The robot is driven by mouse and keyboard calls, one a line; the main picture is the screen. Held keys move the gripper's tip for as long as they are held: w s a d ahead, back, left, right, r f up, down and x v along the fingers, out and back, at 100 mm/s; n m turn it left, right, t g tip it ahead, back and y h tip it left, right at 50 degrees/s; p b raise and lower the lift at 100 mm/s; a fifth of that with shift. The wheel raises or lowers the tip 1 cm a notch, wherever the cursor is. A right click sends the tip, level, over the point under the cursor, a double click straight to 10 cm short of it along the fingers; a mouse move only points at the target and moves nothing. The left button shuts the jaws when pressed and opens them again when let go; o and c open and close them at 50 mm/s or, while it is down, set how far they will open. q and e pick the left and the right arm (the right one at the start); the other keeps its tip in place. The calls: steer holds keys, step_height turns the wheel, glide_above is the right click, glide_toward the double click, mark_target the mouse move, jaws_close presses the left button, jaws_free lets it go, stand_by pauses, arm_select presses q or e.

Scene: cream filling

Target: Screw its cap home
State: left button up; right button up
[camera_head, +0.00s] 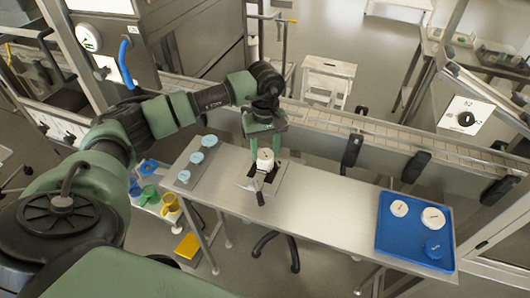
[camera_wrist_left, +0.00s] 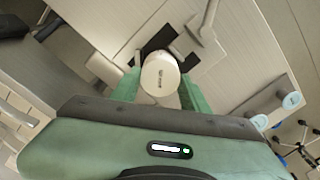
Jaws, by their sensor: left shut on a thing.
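A white round cap (camera_head: 265,155) with small dark print on top is between the two green fingers of my left gripper (camera_head: 266,159), over the middle of the steel table. In the left wrist view the cap (camera_wrist_left: 160,74) fills the space between the fingers, which press on its sides. My left gripper is shut on it and points down. A dark clamp fixture (camera_head: 259,194) with a lever stands below it on a pale plate. The cap hides most of what is beneath, so I cannot tell how it sits. My right gripper is out of view.
A blue tray (camera_head: 385,240) at the right end holds two white discs (camera_head: 399,208) and a blue piece (camera_head: 433,249). The table (camera_head: 330,215) between is clear.

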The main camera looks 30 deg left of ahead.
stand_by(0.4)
arm_select(q)
steer(key=m+b, duration=0.3)
steer(key=m, duration=0.1)
steer(key=shift+f+m, duration=0.1)
steer(key=shift+m, duration=0.2)
steer(key=shift+m+b, duration=0.3)
steer(key=shift+m, duration=0.4)
steer(key=shift+m+b, duration=0.55)
steer(key=shift+m, duration=0.05)
steer(key=m+b, duration=0.1)
steer(key=m, duration=0.2)
steer(key=shift+d+b, duration=0.1)
steer(key=shift+b, duration=0.2)
steer(key=shift+m, duration=0.8)
